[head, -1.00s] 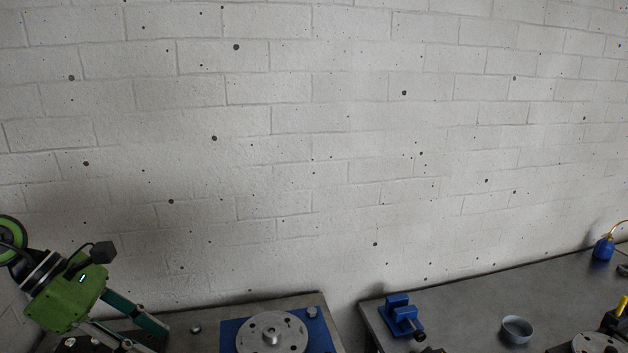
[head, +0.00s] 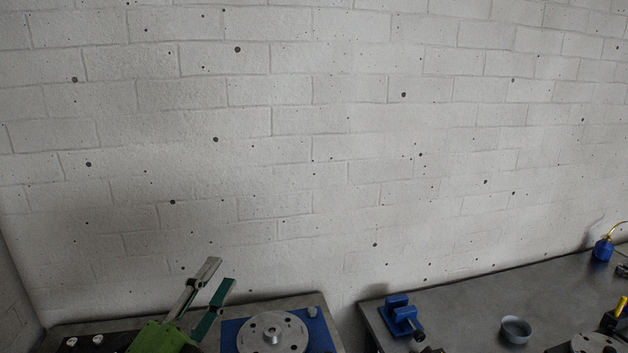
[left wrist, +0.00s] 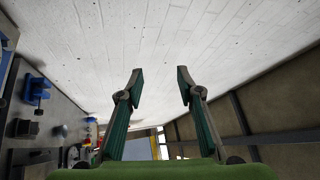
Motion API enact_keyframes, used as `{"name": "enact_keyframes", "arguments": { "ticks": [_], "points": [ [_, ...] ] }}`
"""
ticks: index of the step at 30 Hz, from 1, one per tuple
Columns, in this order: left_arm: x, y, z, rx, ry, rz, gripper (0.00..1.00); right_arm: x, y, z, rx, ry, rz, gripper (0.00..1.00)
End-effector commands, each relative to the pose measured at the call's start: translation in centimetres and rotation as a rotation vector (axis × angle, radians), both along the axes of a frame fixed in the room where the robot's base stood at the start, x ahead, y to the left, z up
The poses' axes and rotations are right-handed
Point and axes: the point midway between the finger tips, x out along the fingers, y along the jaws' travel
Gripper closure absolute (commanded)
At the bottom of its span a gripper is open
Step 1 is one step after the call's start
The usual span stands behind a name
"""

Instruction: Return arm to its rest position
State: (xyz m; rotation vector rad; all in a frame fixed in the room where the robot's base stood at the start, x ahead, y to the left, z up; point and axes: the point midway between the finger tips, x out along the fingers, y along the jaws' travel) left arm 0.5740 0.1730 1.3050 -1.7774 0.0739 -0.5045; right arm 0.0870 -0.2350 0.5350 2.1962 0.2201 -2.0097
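My left gripper (head: 219,274) is low in the left part of the head view, with its green body below and its two fingers pointing up and to the right. The fingers are apart with nothing between them. The left wrist view also shows the left gripper (left wrist: 160,75) open and empty, with the block wall beyond its fingertips. The rest of the left arm is out of frame in the head view. My right arm and gripper are not in view.
A grey rotor disc (head: 272,338) lies on a blue plate (head: 318,328), just right of my left gripper. A black holder (head: 112,343) with silver pieces is at left. A blue vise (head: 400,315), bowl (head: 516,329) and blue oil can (head: 603,248) stand on the right bench (head: 470,300).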

Motion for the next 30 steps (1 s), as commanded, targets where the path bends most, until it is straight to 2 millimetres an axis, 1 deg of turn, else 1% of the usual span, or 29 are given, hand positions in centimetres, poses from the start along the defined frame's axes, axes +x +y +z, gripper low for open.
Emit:
{"name": "enact_keyframes", "arguments": {
  "ticks": [1,2,3,5,6,8,9,11,12,14,15,17,18,20,21,25,26,27,29,30],
  "points": [
    [-0.2,1.4,-2.7,-0.106,0.113,0.058,0.67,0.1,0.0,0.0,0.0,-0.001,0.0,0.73],
    [-0.4,2.2,-4.3,-0.165,0.181,0.093,0.67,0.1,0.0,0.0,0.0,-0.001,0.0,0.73],
    [-0.8,3.2,-6.7,-0.243,0.271,0.142,0.67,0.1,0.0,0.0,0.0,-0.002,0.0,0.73],
    [-1.9,4.6,-10.4,-0.353,0.41,0.216,0.67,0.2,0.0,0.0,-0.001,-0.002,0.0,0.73],
    [-3.0,5.3,-13.0,-0.423,0.505,0.264,0.67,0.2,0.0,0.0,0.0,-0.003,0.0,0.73],
    [-5.1,6.0,-17.0,-0.525,0.649,0.34,0.67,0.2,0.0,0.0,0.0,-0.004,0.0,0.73],
    [-6.8,6.4,-19.6,-0.588,0.744,0.391,0.67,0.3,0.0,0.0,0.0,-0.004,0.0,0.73],
    [-9.6,6.5,-23.0,-0.67,0.878,0.461,0.67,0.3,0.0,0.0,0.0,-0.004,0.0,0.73],
    [-11.6,6.4,-24.9,-0.715,0.961,0.504,0.67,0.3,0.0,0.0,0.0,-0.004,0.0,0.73],
    [-14.5,6.2,-27.4,-0.775,1.073,0.564,0.67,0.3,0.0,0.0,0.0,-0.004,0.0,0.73],
    [-16.3,6.0,-28.7,-0.808,1.139,0.6,0.67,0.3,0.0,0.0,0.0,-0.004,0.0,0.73],
    [-18.9,5.6,-30.3,-0.849,1.23,0.648,0.67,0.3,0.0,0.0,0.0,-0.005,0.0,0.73],
    [-20.6,5.2,-31.2,-0.874,1.287,0.678,0.67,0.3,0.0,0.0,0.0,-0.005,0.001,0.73],
    [-23.0,4.7,-32.3,-0.905,1.366,0.72,0.67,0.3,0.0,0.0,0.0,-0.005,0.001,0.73],
    [-24.6,4.4,-33.0,-0.923,1.415,0.747,0.67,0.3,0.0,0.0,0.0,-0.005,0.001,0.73],
    [-29.5,3.2,-34.4,-0.973,1.568,0.829,0.67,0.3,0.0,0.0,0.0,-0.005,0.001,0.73],
    [-30.0,3.0,-35.2,-0.978,1.591,0.843,0.67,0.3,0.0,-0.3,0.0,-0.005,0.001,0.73],
    [-29.4,3.1,-37.4,-0.971,1.587,0.843,0.67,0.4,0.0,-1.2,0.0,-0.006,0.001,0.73],
    [-29.0,3.1,-39.6,-0.966,1.591,0.846,0.67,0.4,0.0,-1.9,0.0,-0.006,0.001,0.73],
    [-28.7,3.0,-41.1,-0.963,1.592,0.847,0.67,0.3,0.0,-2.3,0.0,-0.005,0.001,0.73]
  ]
}}
